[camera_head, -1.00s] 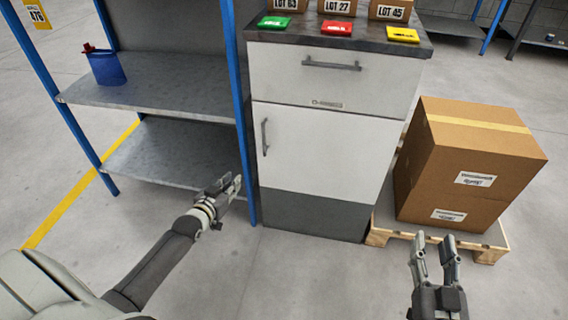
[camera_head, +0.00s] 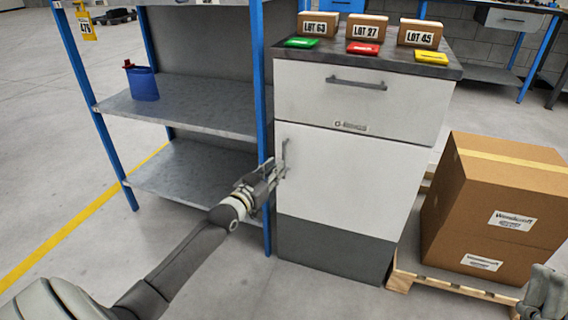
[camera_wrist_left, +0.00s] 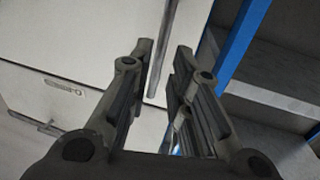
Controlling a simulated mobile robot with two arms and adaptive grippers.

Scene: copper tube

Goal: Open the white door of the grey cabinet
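The grey cabinet (camera_head: 335,247) stands in the middle, with its white door (camera_head: 350,180) closed below a drawer. The door's vertical bar handle (camera_head: 285,151) is at the door's left edge. My left gripper (camera_head: 275,176) is at the handle's lower part. In the left wrist view the fingers (camera_wrist_left: 163,60) are open, and the handle (camera_wrist_left: 162,50) runs between the fingertips, with gaps visible on both sides. Contact cannot be told. My right gripper (camera_head: 543,292) is at the lower right edge, partly cut off; its fingers are unclear.
A blue-post shelf (camera_head: 190,105) stands close to the cabinet's left side, one post near my left gripper. Cardboard boxes (camera_head: 490,205) on a pallet (camera_head: 450,286) stand to the right. Labelled boxes (camera_head: 365,33) and coloured packets are on top. Floor in front is clear.

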